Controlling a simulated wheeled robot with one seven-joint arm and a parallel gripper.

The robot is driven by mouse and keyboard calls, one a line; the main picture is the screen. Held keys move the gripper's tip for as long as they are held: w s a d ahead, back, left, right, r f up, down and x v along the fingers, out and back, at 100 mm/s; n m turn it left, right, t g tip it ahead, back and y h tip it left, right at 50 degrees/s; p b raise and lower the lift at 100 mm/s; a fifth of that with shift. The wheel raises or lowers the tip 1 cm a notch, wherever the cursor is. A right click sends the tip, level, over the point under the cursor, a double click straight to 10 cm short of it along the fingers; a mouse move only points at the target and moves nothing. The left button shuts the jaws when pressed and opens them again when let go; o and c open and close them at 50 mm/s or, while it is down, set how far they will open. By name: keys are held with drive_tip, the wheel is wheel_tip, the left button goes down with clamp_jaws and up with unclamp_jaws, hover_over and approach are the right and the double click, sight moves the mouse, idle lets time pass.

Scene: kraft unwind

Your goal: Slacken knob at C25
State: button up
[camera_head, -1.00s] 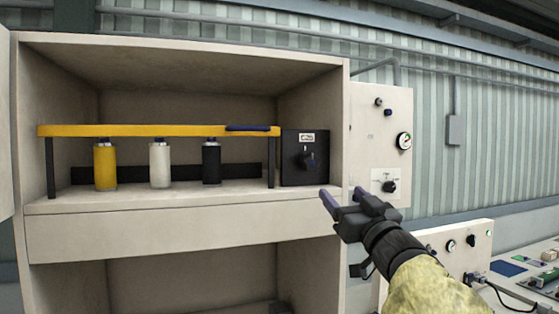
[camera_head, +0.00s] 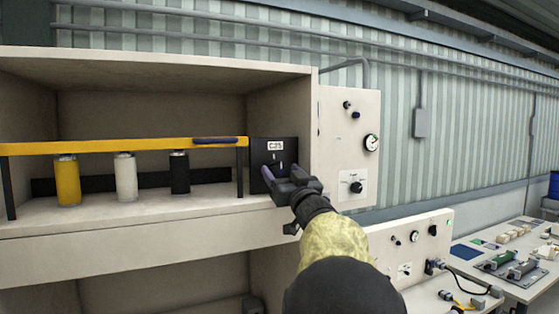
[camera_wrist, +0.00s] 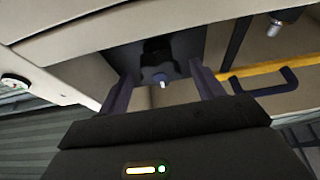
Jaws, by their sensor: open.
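A black box (camera_head: 260,153) with a white label reading C25 (camera_head: 275,145) stands on the shelf at its right end. Its knob is mostly hidden behind my gripper in the head view. In the wrist view, a dark knob with a pale tip (camera_wrist: 160,78) shows on the box's face, between my two fingers. My gripper (camera_head: 282,174) is open and empty in front of the box. In the wrist view my gripper (camera_wrist: 163,88) has one finger on each side of the knob, apart from it. Whether the fingertips reach the knob's depth I cannot tell.
A yellow bar (camera_head: 110,147) on dark posts runs left of the box, with yellow, white and black bottles below. The cabinet's right wall (camera_head: 285,110) stands close to the box. A panel (camera_head: 340,120) with another knob and gauge is farther right.

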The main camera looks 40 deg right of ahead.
drive_tip(key=shift+p+x, duration=0.3)
drive_tip(key=shift+x, duration=0.75)
drive_tip(key=c, duration=1)
